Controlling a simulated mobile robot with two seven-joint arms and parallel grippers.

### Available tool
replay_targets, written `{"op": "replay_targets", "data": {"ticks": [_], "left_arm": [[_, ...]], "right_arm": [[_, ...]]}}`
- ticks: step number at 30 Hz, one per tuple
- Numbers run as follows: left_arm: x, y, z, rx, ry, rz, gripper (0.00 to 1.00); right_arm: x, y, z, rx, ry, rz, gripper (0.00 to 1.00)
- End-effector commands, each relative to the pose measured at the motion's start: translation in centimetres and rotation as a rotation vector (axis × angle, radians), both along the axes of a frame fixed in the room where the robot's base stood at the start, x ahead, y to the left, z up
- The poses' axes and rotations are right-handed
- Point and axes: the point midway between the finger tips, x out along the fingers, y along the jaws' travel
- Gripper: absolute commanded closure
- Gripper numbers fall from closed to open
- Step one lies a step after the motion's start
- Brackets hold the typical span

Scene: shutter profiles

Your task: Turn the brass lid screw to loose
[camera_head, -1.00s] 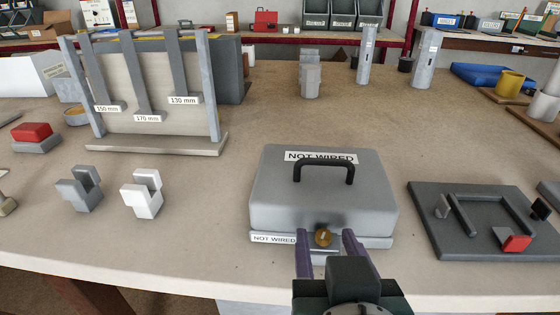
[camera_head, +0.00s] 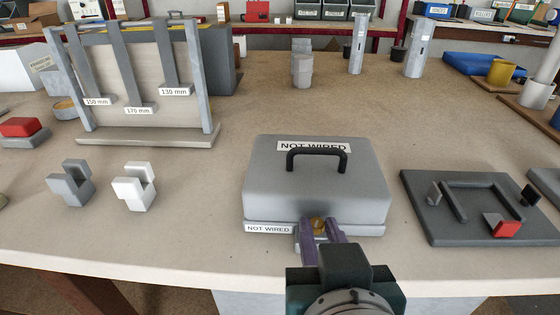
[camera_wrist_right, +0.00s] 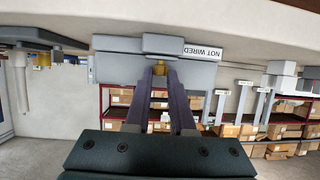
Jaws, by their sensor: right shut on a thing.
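The grey box (camera_head: 316,188) with a black handle (camera_head: 317,157) and "NOT WIRED" labels sits at the front of the table. The brass lid screw (camera_head: 318,224) is on its front face, low and near the middle. My right gripper (camera_head: 321,227) is at the front of the box, its purple fingers closed around the screw. In the right wrist view the brass screw (camera_wrist_right: 159,68) shows between the tips of my right gripper (camera_wrist_right: 159,75). The fingers partly hide the screw, and its slot direction cannot be told. My left gripper is not in view.
A dark fixture plate (camera_head: 470,232) with a red block (camera_head: 507,227) lies right of the box. A grey block (camera_head: 71,184) and a white block (camera_head: 135,186) stand left. A rack (camera_head: 148,142) with hanging strips is behind them. The table between is clear.

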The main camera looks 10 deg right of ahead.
Motion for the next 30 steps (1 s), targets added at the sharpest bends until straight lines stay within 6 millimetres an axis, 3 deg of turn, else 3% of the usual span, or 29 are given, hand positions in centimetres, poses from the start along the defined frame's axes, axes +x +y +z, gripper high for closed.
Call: {"op": "replay_targets", "data": {"ticks": [8,30], "left_arm": [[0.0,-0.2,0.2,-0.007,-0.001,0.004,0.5],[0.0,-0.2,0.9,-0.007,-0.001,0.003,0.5]], "right_arm": [[-0.1,-0.3,0.0,-0.002,0.0,0.074,1.0],[0.0,-1.4,0.1,-0.002,-0.001,0.511,1.0]]}}
